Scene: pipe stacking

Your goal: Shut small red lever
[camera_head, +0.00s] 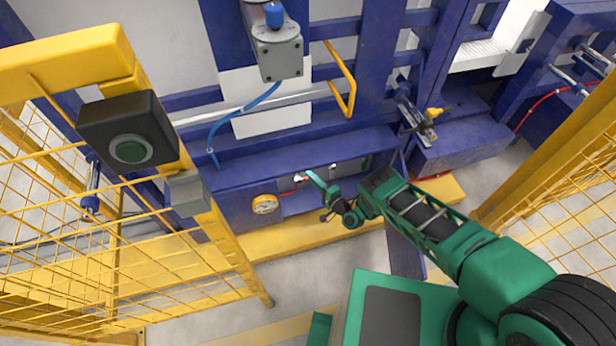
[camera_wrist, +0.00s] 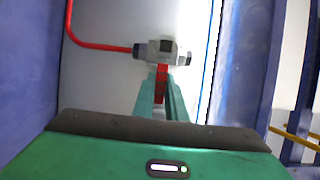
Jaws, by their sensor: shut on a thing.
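The small red lever (camera_wrist: 161,82) is in the wrist view, on a grey valve (camera_wrist: 162,52). It points from the valve toward my gripper and sits between the two green fingers. My gripper (camera_wrist: 163,92) is shut on the lever. In the head view my gripper (camera_head: 312,177) reaches to the valve in the blue frame. There the lever is too small and covered to make out.
A red pipe (camera_wrist: 95,46) runs into the valve from the left. A round yellow-rimmed gauge (camera_head: 265,204) sits to the left on the blue frame (camera_head: 235,206). A yellow mesh fence (camera_head: 120,240) stands at the left.

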